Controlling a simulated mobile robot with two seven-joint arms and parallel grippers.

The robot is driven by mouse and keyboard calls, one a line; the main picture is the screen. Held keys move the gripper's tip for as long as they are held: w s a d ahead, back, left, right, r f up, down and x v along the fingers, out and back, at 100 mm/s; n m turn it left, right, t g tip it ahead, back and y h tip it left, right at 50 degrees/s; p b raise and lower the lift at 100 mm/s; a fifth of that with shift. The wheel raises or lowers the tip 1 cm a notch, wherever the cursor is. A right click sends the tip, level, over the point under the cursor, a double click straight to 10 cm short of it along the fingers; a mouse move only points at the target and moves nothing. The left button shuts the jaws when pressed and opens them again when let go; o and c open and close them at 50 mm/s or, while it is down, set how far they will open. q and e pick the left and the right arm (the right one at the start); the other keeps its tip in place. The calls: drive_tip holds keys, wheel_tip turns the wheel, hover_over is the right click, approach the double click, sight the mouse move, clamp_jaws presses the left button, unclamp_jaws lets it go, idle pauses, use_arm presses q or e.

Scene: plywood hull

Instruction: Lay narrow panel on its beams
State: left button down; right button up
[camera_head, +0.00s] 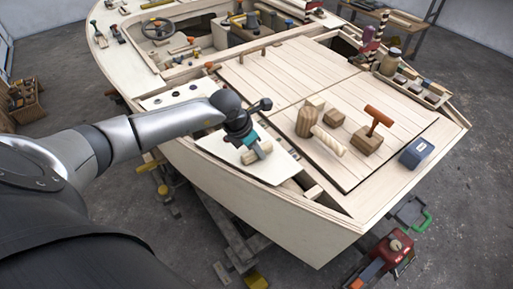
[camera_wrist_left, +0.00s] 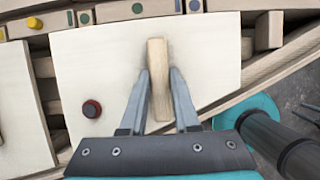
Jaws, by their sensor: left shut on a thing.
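The narrow panel (camera_head: 276,168) is a pale flat board with a wooden bar handle (camera_head: 264,149) on top, at the near left side of the hull's deck. In the left wrist view the panel (camera_wrist_left: 90,65) fills the middle, with its handle (camera_wrist_left: 158,60) upright in the picture and a dark red-topped knob (camera_wrist_left: 92,109) to the left. My left gripper (camera_wrist_left: 160,88) has a finger on each side of the handle and is shut on it. Beams (camera_wrist_left: 44,70) show beside the panel's edge. I cannot tell whether the panel rests on them. My right gripper is not in view.
A similar pale panel (camera_wrist_left: 20,110) lies left of it across a narrow gap. A red toolbox (camera_head: 388,255) stands on the floor.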

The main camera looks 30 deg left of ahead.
use_arm(q)
drive_tip(key=shift+f, duration=0.35)
drive_tip(key=c, duration=0.6)
unclamp_jaws()
drive_tip(key=shift+s, duration=0.1)
drive_tip(key=p+v, duration=0.2)
drive_tip(key=v, duration=1.3)
drive_tip(key=shift+d+r, duration=0.1)
drive_tip(key=shift+r, duration=0.05)
